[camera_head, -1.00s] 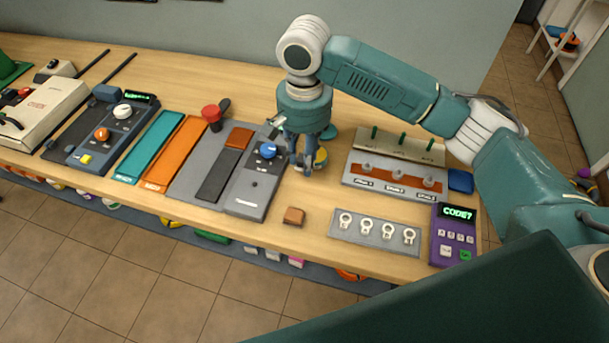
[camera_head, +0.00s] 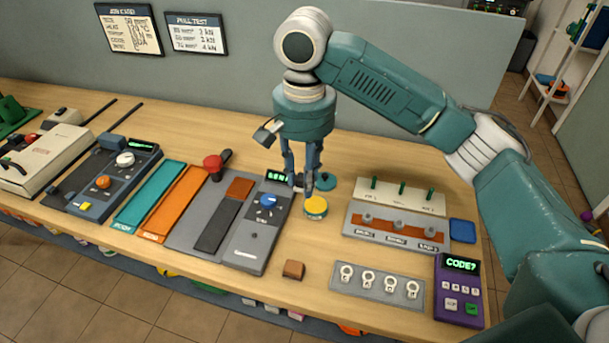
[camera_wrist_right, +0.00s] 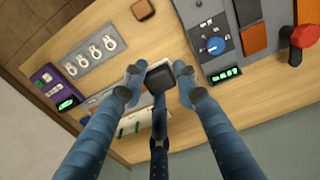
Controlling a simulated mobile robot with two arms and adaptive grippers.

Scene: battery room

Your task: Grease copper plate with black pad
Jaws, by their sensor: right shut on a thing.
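My right gripper (camera_head: 306,190) is above the bench beside an open yellow tin (camera_head: 316,207). In the right wrist view its fingers (camera_wrist_right: 158,82) are shut on a black pad (camera_wrist_right: 163,78). The tin is not visible in the wrist view. A copper-brown square plate (camera_head: 240,188) sits at the far end of a dark strip on a grey panel, left of the gripper; it also shows in the wrist view (camera_wrist_right: 253,38). Copper-coloured pieces (camera_head: 402,226) also sit in a grey stand; I cannot tell which is the task's copper plate. My left gripper is not in view.
A blue-knob tester (camera_head: 259,230) stands just left of the tin. A teal lid (camera_head: 325,182) lies behind it. A small brown block (camera_head: 293,269), a tray of ring lugs (camera_head: 377,285) and a purple keypad (camera_head: 459,290) are near the front edge. A red-knobbed handle (camera_head: 213,162) stands left.

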